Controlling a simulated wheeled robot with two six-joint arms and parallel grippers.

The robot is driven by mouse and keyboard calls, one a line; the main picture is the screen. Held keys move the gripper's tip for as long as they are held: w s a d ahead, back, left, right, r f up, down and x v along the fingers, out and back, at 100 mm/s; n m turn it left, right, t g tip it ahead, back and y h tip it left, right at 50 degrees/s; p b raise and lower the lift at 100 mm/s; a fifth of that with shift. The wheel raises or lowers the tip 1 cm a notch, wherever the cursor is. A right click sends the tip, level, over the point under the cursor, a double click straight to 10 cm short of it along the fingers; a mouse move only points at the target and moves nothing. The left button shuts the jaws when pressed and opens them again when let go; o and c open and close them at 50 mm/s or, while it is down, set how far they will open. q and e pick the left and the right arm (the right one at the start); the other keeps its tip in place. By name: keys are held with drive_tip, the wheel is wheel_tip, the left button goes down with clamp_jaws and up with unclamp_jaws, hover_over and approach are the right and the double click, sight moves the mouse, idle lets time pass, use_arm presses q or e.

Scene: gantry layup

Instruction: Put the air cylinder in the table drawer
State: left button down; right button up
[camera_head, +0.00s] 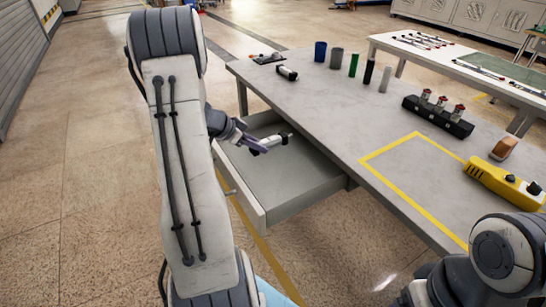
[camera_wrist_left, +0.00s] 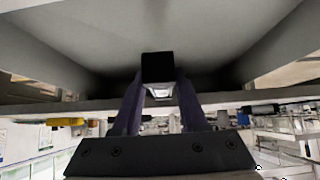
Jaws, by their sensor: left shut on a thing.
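The air cylinder (camera_head: 273,142), a pale tube with dark ends, is held in my left gripper (camera_head: 262,146) over the back part of the open table drawer (camera_head: 300,182). In the left wrist view the purple fingers of my left gripper (camera_wrist_left: 158,100) are shut on the cylinder, whose black end (camera_wrist_left: 157,66) faces the camera. The grey drawer (camera_wrist_left: 215,35) interior shows beyond it. I cannot tell whether the cylinder touches the drawer floor. Part of my right arm shows at the lower right in the head view, but its gripper is not in view.
The grey table (camera_head: 335,110) extends right of the drawer. The yellow-taped area is clear.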

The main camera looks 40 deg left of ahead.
sight(258, 153)
use_arm(q)
wheel_tip(258, 153, down, 4)
drive_tip(key=shift+w+r, duration=0.1)
drive_tip(key=shift+r, duration=0.1)
drive_tip(key=shift+f, duration=1.75)
drive_tip(key=shift+f+b, duration=0.2)
drive_tip(key=shift+b, duration=0.35)
drive_tip(key=shift+c, duration=2.2)
unclamp_jaws()
drive_tip(key=shift+r, duration=0.1)
